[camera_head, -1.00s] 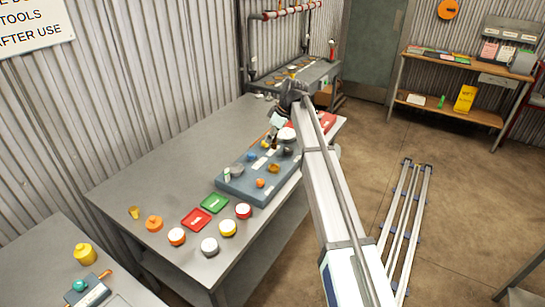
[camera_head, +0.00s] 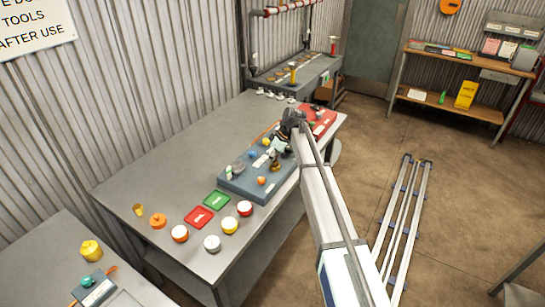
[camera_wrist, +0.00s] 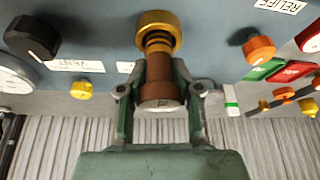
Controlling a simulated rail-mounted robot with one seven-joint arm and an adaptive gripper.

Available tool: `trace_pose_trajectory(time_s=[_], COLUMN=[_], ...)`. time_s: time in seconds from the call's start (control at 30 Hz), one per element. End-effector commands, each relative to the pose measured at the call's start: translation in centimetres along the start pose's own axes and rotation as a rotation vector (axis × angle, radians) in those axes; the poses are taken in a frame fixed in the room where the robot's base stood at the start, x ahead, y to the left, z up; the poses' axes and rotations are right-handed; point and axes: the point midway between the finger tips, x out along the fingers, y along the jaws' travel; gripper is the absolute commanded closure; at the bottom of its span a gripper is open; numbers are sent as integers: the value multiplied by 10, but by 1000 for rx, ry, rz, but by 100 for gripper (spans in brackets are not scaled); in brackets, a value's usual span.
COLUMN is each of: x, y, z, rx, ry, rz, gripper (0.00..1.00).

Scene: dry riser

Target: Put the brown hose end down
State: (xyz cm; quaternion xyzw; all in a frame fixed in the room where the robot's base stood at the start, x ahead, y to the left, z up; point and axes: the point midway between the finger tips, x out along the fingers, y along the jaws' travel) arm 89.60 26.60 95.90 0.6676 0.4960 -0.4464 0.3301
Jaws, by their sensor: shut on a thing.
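My gripper (camera_wrist: 160,92) is shut on the brown hose end (camera_wrist: 160,85), with one finger on each side of it. In the wrist view the hose end lines up with a brass ringed fitting (camera_wrist: 158,28) on the blue-grey panel. A dark threaded part shows between them; whether it is seated cannot be told. My gripper partly hides the hose end there.
An orange knob (camera_wrist: 259,48), a black knob (camera_wrist: 32,38) and a yellow knob (camera_wrist: 81,89) stand near the fitting.

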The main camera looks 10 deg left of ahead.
Motion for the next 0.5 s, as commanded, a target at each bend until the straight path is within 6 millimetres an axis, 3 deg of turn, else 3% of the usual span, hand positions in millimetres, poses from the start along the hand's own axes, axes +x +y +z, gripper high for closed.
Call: trace_pose_trajectory(time_s=[0.2, 0.23, 0.3, 0.5], x=[4, 4, 3, 3], y=[0, 0, 0, 0], z=[1, 2, 1, 1], rx=[0, 0, 0, 0], ry=[0, 0, 0, 0], rz=[0, 0, 0, 0], gripper=[100, 65, 41, 41])
